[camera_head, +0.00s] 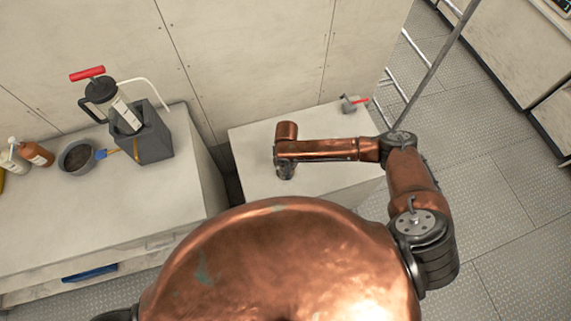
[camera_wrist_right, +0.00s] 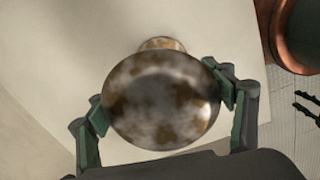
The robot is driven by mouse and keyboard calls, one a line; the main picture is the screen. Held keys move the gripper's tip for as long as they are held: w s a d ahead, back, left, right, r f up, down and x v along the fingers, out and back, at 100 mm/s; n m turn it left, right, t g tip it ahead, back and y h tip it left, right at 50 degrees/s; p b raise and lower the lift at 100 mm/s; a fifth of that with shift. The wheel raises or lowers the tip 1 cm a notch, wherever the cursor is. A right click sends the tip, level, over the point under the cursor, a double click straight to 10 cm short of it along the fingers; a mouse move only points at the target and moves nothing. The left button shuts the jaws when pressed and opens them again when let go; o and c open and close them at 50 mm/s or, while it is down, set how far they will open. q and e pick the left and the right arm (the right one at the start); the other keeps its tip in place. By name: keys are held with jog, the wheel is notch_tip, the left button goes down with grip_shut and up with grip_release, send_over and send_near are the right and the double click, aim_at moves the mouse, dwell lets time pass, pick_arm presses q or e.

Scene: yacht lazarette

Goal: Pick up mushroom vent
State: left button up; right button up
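The mushroom vent (camera_wrist_right: 162,98) fills the middle of the right wrist view as a round metal cap with rust-brown and grey patches. A smaller round part (camera_wrist_right: 162,43) of similar colour shows behind its far edge. My right gripper (camera_wrist_right: 164,101) has one finger against each side of the cap, and both pads appear to touch its rim. In the head view my right gripper (camera_head: 285,172) points down over the right white bench, and my own wrist hides the vent there. Whether the vent is clear of the bench cannot be told. My left gripper is not in view.
The right bench (camera_head: 335,176) also carries a small grey fitting with a red handle (camera_head: 351,104). The left bench (camera_head: 60,222) holds a hand pump (camera_head: 112,98) in a dark box (camera_head: 150,140), a grey pot (camera_head: 77,157) and bottles (camera_head: 36,153). A gap separates the benches.

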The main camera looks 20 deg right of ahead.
jog(key=c, duration=1.2)
jog(key=shift+c, duration=0.7)
